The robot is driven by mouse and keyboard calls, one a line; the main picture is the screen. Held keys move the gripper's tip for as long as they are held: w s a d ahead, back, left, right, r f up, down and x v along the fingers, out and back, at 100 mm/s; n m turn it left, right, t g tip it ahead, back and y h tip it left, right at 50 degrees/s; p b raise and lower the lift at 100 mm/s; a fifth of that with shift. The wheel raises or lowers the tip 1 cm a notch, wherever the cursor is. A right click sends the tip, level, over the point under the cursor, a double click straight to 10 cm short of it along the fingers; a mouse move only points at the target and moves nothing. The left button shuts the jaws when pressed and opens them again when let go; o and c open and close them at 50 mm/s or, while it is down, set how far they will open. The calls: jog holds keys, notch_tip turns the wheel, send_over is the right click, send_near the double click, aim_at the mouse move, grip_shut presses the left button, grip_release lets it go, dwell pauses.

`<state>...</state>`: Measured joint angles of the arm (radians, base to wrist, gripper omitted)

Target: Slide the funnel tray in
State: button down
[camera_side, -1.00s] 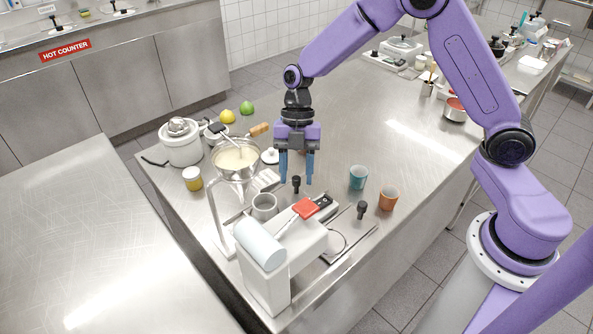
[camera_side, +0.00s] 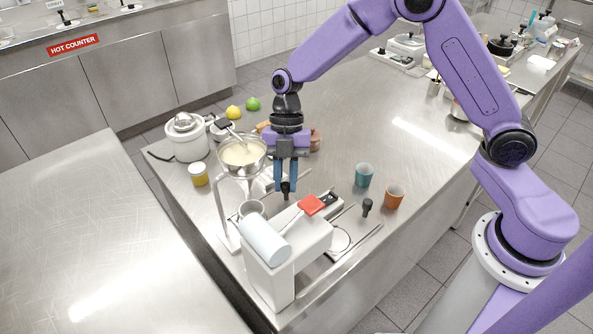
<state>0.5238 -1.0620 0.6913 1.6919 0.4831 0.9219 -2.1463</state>
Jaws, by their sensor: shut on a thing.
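My gripper (camera_side: 286,187) points straight down near the middle of the counter, its blue fingers close together. It is shut on an upright black knob (camera_side: 287,193), which shows just below the fingertips. I take the knob for the handle of the funnel tray; the part under it is mostly hidden by the white machine. The steel funnel bowl (camera_side: 259,162) holds pale batter and sits on a white stand (camera_side: 221,206), left of my gripper. A grey mug (camera_side: 251,207) stands low beside the stand, partly hidden.
The white machine (camera_side: 316,240) with its pale cylinder (camera_side: 264,238) and red cap (camera_side: 311,205) stands in front. A second black knob (camera_side: 367,206), a teal cup (camera_side: 364,175) and an orange cup (camera_side: 394,197) are to the right. The counter behind these cups is clear.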

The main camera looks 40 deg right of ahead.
jog(key=shift+a, duration=0.3)
jog(key=c, duration=1)
grip_release()
jog(key=v, duration=1.7)
jog(key=shift+r, duration=0.2)
jog(key=shift+d, duration=0.1)
jog(key=s+d+f+m+t+h, duration=0.15)
jog(key=s+m, duration=0.55)
jog(key=s, duration=0.9)
jog(key=s+d+f+m+t, duration=0.1)
jog(key=s+d+f+m, duration=0.1)
jog(key=s, duration=0.4)
jog(key=s+d+f+m+t+h, duration=0.1)
jog(key=s+d+f+m, duration=0.1)
jog(key=s+d+m, duration=0.3)
jog(key=s+d, duration=0.1)
jog(key=s, duration=0.1)
jog(key=shift+s+d, duration=0.3)
